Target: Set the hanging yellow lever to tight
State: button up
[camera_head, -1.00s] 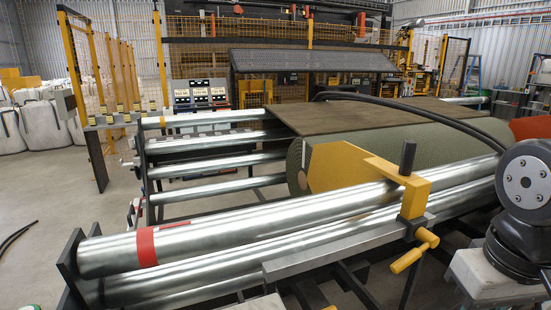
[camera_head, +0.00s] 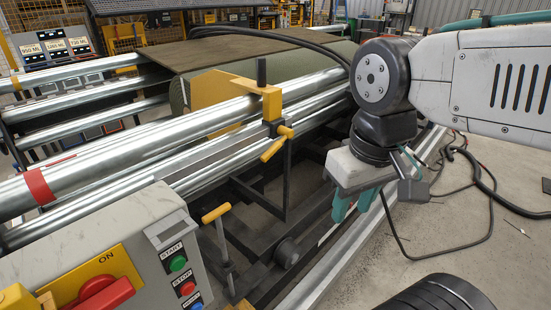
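The yellow lever (camera_head: 275,146) hangs from a yellow clamp bracket (camera_head: 271,102) on the steel rollers. Its grip slants down to the left. No tight marking is readable by the lever.
A grey control box (camera_head: 120,240) with a red switch and start and stop buttons stands at the front left. Dark frame bars lie below the rollers (camera_head: 130,150). A turf roll (camera_head: 320,65) lies behind. Black cables (camera_head: 465,180) cross the open floor at right.

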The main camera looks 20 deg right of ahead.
aim_at(287, 133)
jog(key=z, duration=0.8)
jog(key=k, duration=0.75)
jog(key=u, duration=0.8)
jog(key=i, duration=1)
